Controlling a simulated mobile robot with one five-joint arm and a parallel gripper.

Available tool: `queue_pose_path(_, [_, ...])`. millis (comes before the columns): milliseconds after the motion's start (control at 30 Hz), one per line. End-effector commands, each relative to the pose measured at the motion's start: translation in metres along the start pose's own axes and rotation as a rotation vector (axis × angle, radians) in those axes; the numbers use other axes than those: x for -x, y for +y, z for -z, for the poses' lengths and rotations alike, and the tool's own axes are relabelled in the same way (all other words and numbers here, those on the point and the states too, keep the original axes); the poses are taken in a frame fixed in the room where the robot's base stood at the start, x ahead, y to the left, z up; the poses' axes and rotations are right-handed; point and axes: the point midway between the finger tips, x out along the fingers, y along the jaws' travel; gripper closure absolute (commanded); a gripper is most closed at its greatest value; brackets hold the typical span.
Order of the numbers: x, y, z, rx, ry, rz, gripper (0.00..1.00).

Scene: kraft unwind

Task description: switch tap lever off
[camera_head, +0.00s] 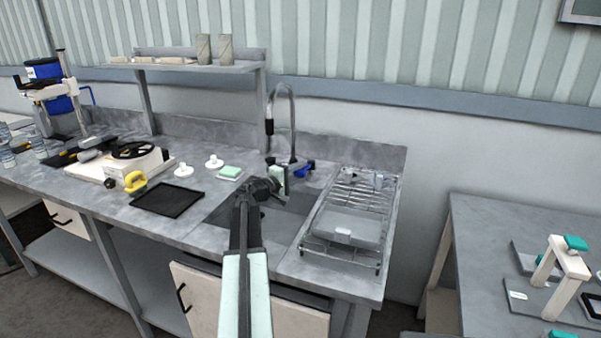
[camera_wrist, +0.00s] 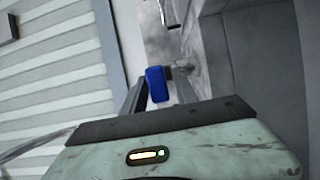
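The blue tap lever (camera_head: 306,168) is at the base of the tap, on its right side, at the back of the sink. The tap (camera_head: 291,115) has a tall curved grey neck with a dark spout end. My gripper (camera_head: 284,178) is over the sink, a little left of and in front of the lever. In the wrist view the blue lever (camera_wrist: 156,85) appears between the two fingers of my gripper (camera_wrist: 157,90), which stand apart. I cannot tell whether either finger touches it.
A dish rack (camera_head: 349,222) stands right of the sink (camera_head: 285,225). A green-and-white sponge (camera_head: 229,173), a black mat (camera_head: 167,199) and a yellow-handled tool (camera_head: 135,182) lie to the left. A shelf (camera_head: 190,67) stands above the counter.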

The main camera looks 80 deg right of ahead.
Motion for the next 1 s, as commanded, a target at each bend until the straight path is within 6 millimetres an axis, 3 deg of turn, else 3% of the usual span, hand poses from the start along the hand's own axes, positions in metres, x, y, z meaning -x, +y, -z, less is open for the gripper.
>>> queue_pose_path(400, [0.071, 0.0, 0.0, -0.001, 0.005, 0.001, 0.65])
queue_pose_path(900, [0.075, 0.0, 0.001, -0.001, 0.004, 0.001, 0.65])
queue_pose_path(1000, [0.09, 0.003, 0.013, -0.007, 0.032, 0.02, 0.65])
